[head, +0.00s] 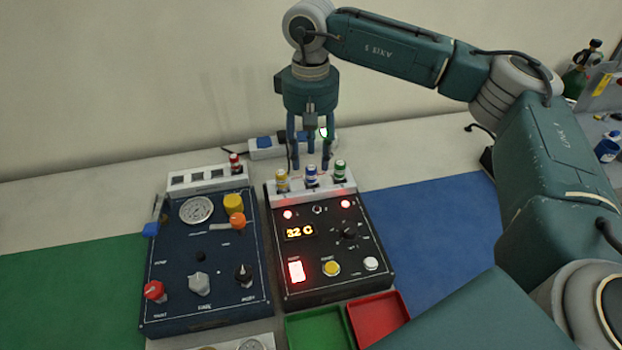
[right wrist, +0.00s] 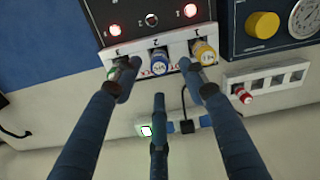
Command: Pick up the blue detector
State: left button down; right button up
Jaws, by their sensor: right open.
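The blue detector (head: 311,175) stands upright in the middle slot of the white rack on the black panel, between a yellow detector (head: 282,180) and a green detector (head: 340,170). My right gripper (head: 309,160) points down, open, just above and behind the blue detector. In the right wrist view the blue detector (right wrist: 158,62) shows between the spread fingers of my right gripper (right wrist: 158,84), and no finger clearly touches it. One finger partly covers the green detector there, and another is close to the yellow one (right wrist: 204,52). My left gripper is out of view.
A dark blue panel (head: 185,265) with knobs, a gauge and a red detector (head: 235,163) in its rack stands at left. A power strip (head: 268,150) lies behind the rack. Green (head: 318,330) and red (head: 378,318) trays sit in front. The blue mat (head: 435,235) is clear.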

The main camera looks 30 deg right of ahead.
aim_at(311, 167)
jog(key=f, duration=0.1)
jog(key=f+p, duration=0.1)
jog(key=f, duration=0.1)
jog(key=f+p, duration=0.1)
jog(key=f, duration=0.1)
jog(key=shift+s, duration=0.25)
jog(key=shift+f, duration=0.3)
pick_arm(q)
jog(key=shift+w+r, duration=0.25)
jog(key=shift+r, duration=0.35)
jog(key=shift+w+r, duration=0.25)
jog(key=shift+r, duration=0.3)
pick_arm(e)
jog(key=shift+w, duration=0.1)
grip_shut()
